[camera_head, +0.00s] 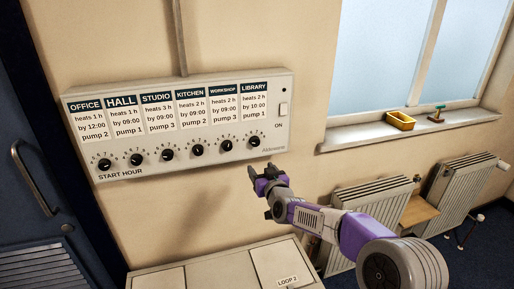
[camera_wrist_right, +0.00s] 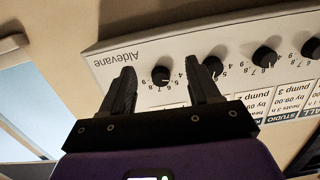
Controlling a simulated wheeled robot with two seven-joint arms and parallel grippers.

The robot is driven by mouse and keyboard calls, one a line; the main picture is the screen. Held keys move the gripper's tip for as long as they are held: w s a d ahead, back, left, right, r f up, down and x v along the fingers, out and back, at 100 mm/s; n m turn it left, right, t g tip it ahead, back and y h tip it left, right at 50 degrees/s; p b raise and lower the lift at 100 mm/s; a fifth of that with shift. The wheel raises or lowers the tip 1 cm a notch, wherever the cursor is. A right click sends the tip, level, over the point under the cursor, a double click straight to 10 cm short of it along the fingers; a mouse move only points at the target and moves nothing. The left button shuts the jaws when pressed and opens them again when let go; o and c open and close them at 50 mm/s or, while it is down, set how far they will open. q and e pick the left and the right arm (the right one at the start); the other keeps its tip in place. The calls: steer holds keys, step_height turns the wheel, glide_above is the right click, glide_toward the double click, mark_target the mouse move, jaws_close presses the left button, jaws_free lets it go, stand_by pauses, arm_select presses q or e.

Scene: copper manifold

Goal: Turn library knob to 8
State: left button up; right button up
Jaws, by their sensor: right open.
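The library knob (camera_head: 254,141) is the round black knob at the right end of the row on the white control panel (camera_head: 180,88), under the LIBRARY card (camera_head: 254,102). In the right wrist view the panel is upside down and the library knob (camera_wrist_right: 160,75) shows between the fingertips, with digits around it. I cannot read its pointer setting. My right gripper (camera_head: 262,174) is open and empty, below and slightly right of the knob in the head view, apart from it. It also shows in the right wrist view (camera_wrist_right: 163,68). My left gripper is not in view.
Several similar knobs, including the workshop knob (camera_head: 227,146), sit left of the library knob. A small switch (camera_head: 283,109) is at the panel's right. A cabinet (camera_head: 215,272) stands below. A windowsill (camera_head: 410,127) holds a yellow tray (camera_head: 400,121); radiators (camera_head: 375,200) stand below it.

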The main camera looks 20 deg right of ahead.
steer(key=t, duration=0.1)
glide_toward(256, 143)
steer(key=shift+w+a+p, duration=0.15)
steer(key=shift+w+p, duration=0.2)
steer(key=shift+w, duration=3.85)
steer(key=shift+c, duration=0.3)
steer(key=c, duration=0.9)
